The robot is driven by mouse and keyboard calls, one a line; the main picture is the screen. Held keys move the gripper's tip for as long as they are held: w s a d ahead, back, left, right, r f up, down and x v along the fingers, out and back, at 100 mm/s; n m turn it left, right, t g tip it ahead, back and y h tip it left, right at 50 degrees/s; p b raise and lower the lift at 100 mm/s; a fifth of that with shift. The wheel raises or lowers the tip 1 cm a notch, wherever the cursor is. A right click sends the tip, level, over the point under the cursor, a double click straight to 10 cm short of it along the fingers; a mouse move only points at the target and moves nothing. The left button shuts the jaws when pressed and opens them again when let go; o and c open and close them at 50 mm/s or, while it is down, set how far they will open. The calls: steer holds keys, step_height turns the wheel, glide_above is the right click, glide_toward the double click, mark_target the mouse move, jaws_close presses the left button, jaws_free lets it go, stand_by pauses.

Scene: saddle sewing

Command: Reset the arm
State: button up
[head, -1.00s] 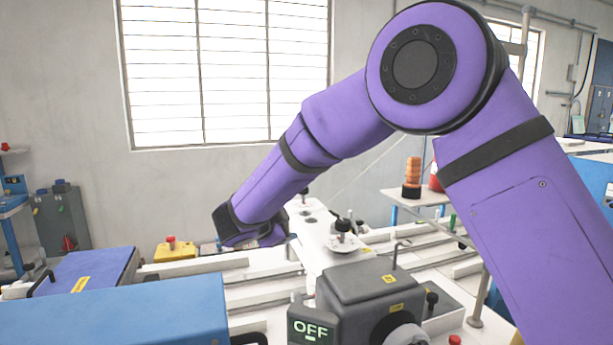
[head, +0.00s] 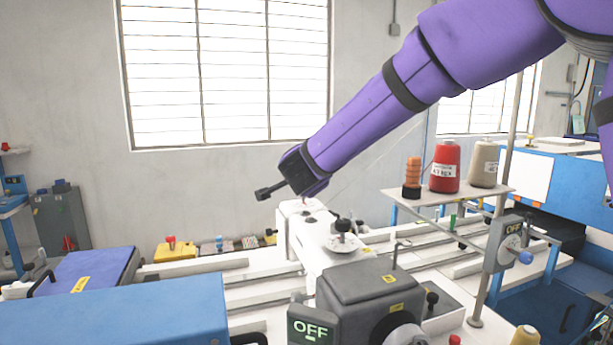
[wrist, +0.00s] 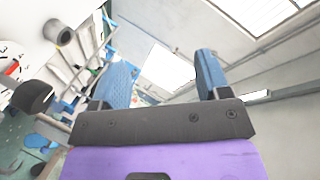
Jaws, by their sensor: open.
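My purple arm reaches across the upper right of the head view, and my gripper (head: 264,193) is at its lower left end, in the air above and left of the white sewing machine head. In the wrist view my gripper (wrist: 165,80) shows two blue fingers spread wide apart with nothing between them. The wrist view looks tilted, towards the walls and windows.
A grey box marked OFF (head: 365,295) and the white sewing machine (head: 315,240) stand in front. A thread shelf (head: 430,198) carries a red spool (head: 445,165). A blue cabinet (head: 120,310) is at lower left. The air before the window (head: 225,75) is free.

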stand_by(0.3)
steer(key=s+d+r+n+g+y, duration=0.1)
steer(key=s+d+r+n+y, duration=0.25)
steer(key=s+d, duration=0.3)
steer(key=s+d+r+n+g+y, duration=0.25)
steer(key=s+d+n, duration=0.2)
steer(key=s, duration=0.25)
steer(key=s+d+f+n+g+h, duration=0.1)
steer(key=s+d+f, duration=0.1)
steer(key=s+d, duration=0.3)
steer(key=s+d+f+n+g+h, duration=0.1)
steer(key=s+d, duration=0.4)
steer(key=s, duration=0.7)
steer(key=s+d+f+n+g+h, duration=0.1)
steer(key=s+d+f+g+h, duration=0.2)
steer(key=s, duration=0.6)
step_height(320, 180, down, 2)
steer(key=d, duration=0.3)
steer(key=shift+s, duration=0.15)
steer(key=shift+g, duration=0.25)
